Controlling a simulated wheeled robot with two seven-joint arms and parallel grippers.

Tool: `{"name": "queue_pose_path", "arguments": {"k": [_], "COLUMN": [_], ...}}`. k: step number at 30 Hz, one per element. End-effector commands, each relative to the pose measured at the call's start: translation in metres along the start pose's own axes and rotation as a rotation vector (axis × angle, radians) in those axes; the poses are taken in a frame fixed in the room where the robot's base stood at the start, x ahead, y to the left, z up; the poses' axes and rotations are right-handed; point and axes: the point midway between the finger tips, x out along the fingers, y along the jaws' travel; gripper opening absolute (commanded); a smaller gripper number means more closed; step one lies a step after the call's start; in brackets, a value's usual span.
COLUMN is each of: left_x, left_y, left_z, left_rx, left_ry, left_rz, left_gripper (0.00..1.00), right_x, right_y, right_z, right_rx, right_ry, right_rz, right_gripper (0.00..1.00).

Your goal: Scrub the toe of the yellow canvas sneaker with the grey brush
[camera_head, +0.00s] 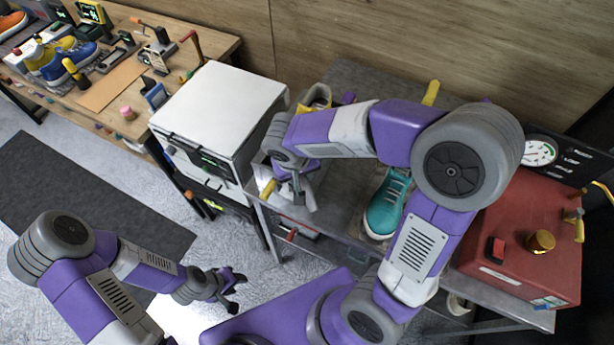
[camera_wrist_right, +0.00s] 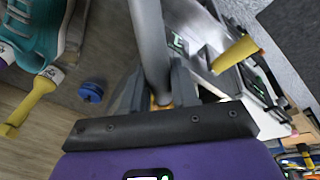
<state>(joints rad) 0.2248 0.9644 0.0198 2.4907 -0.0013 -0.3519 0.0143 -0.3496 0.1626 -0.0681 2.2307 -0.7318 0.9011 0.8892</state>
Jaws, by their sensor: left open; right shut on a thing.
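A yellow sneaker (camera_head: 315,98) stands at the back left of the metal bench, partly hidden behind my right arm. My right gripper (camera_head: 299,192) is low over the bench's left end, in front of the sneaker and apart from it. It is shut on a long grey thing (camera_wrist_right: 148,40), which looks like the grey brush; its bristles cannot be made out. The sneaker's toe is not clearly visible. My left gripper (camera_head: 228,283) is open and empty over the floor, away from the bench.
A teal sneaker (camera_head: 386,206) stands mid-bench, left of a red box with a gauge (camera_head: 540,152). A yellow handle (camera_head: 268,188) lies at the bench's left edge, another (camera_head: 431,92) at the back. A white cabinet (camera_head: 222,105) stands left. A blue cap (camera_wrist_right: 91,91) shows in the wrist view.

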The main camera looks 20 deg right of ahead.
Motion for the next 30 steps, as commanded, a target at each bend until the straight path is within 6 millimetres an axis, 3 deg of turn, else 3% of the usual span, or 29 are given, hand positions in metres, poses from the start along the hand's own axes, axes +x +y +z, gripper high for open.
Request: {"name": "queue_pose_path", "arguments": {"k": [30], "left_x": [0.002], "left_y": [-0.001], "left_z": [0.000], "left_rx": [0.000], "left_ry": [0.000], "left_rz": [0.000], "left_gripper": [0.43], "right_x": [0.000], "right_y": [-0.043], "right_z": [-0.043], "right_rx": [-0.001], "right_ry": [-0.002], "right_rz": [0.001], "right_gripper": [0.05]}}
